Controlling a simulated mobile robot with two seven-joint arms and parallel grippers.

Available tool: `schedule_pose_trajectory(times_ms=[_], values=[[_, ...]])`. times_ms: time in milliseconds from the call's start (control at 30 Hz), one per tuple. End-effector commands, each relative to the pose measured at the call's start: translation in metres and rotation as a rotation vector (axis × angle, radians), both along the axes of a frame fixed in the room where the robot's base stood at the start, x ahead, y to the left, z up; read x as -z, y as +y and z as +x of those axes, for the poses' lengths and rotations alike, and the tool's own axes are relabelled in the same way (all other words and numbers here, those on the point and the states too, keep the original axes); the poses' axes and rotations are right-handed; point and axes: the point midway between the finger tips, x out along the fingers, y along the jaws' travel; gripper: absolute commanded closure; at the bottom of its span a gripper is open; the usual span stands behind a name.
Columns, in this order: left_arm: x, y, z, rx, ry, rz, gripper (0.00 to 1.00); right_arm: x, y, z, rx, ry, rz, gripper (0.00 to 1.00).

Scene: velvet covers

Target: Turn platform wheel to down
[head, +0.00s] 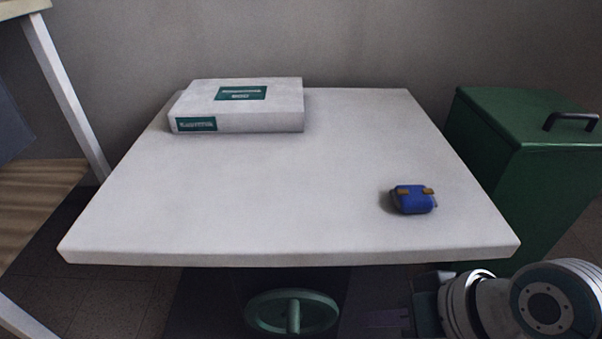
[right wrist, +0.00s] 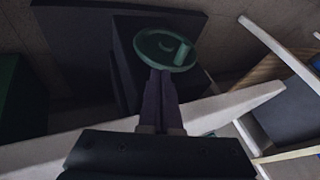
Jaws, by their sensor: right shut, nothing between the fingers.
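The platform wheel (head: 254,313) is a green round handwheel below the front edge of the white table (head: 250,215). A handle (head: 293,317) stands out from it, low and central in the head view. In the right wrist view the wheel (right wrist: 148,45) lies just beyond my fingertips, with its handle (right wrist: 182,53) at the right of its face. My right gripper (head: 372,318) is shut and empty, to the right of the wheel, with a small gap in the head view. Its dark fingers (right wrist: 160,73) point at the wheel's near rim. My left gripper is not in view.
A white box (head: 270,115) with green labels lies at the table's back left. A small blue object (head: 413,202) lies at the right. A green bin (head: 540,165) with a black handle stands right of the table. A white-legged wooden shelf (head: 62,85) stands left.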

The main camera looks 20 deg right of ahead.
Motion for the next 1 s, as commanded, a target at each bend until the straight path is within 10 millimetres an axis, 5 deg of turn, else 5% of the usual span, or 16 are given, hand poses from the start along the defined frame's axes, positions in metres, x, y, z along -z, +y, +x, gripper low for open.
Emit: schedule_pose_trajectory(times_ms=[400, 633, 1000], values=[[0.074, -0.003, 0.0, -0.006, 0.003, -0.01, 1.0, 0.08, 0.03, 0.039, -0.005, 0.0, 0.002, 1.0], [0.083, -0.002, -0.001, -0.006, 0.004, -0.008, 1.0, 0.08, 0.058, 0.045, -0.005, 0.001, 0.0, 1.0], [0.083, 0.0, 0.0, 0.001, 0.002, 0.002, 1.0, 0.079, 0.064, 0.047, -0.004, 0.001, -0.002, 1.0]])
